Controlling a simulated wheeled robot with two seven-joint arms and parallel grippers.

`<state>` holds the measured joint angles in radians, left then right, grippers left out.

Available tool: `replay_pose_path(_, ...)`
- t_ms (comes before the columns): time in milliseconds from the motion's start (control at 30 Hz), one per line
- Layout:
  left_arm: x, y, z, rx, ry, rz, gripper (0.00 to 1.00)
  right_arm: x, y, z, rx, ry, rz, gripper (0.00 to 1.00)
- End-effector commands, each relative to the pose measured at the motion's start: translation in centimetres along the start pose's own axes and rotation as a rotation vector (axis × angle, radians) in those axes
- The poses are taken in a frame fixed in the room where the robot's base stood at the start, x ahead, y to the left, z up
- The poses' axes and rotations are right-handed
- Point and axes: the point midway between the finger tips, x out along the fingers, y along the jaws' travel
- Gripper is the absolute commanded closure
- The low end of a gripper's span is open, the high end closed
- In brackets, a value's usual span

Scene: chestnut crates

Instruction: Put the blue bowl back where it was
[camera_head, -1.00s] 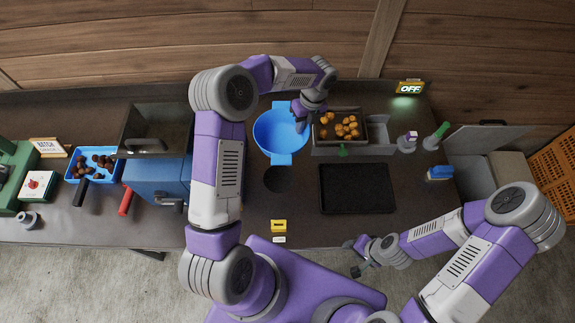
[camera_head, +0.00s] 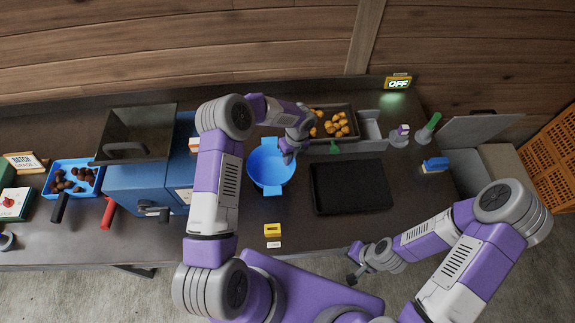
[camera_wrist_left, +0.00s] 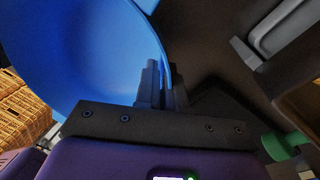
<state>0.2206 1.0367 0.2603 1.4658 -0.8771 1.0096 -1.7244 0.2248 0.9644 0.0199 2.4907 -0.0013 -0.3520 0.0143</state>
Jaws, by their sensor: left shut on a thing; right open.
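The blue bowl (camera_head: 268,171) is empty, with a tab handle at its far and near sides. It stands upright over the table, left of the black tray. My left gripper (camera_head: 289,155) is shut on the bowl's right rim. In the left wrist view the bowl wall (camera_wrist_left: 75,55) runs between the gripper's fingers (camera_wrist_left: 160,85). I cannot tell whether the bowl touches the table. The dark round mark on the table is hidden beneath it. My right gripper (camera_head: 353,264) is open and empty near the table's front edge.
The black tray (camera_head: 350,187) lies right of the bowl. Behind it is a grey holder (camera_head: 372,131) with a bin of chestnuts (camera_head: 333,124). A blue machine (camera_head: 148,187) stands to the left. A yellow tag (camera_head: 272,230) sits in front of the bowl.

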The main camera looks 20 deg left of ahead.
Motion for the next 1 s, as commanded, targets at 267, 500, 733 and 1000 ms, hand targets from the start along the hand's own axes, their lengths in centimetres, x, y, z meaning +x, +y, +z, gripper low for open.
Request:
replay_pose_path(267, 3.2, -0.6, -0.1, 0.001, 0.002, 0.001, 1.00, -0.1, 0.0, 0.0, 0.000, 0.000, 0.000, 0.56)
replay_pose_path(500, 3.8, -0.8, 0.0, 0.000, 0.000, -0.001, 1.00, -0.1, 0.0, 0.0, 0.000, 0.000, 0.000, 0.56)
replay_pose_path(733, 4.1, -0.8, 0.0, 0.000, 0.000, 0.000, 0.85, 0.2, 0.1, 0.0, 0.000, 0.000, 0.000, 0.56)
replay_pose_path(1000, 4.0, -0.8, 0.0, 0.000, 0.000, -0.001, 0.66, 0.2, 0.1, 0.0, 0.000, 0.000, 0.000, 0.56)
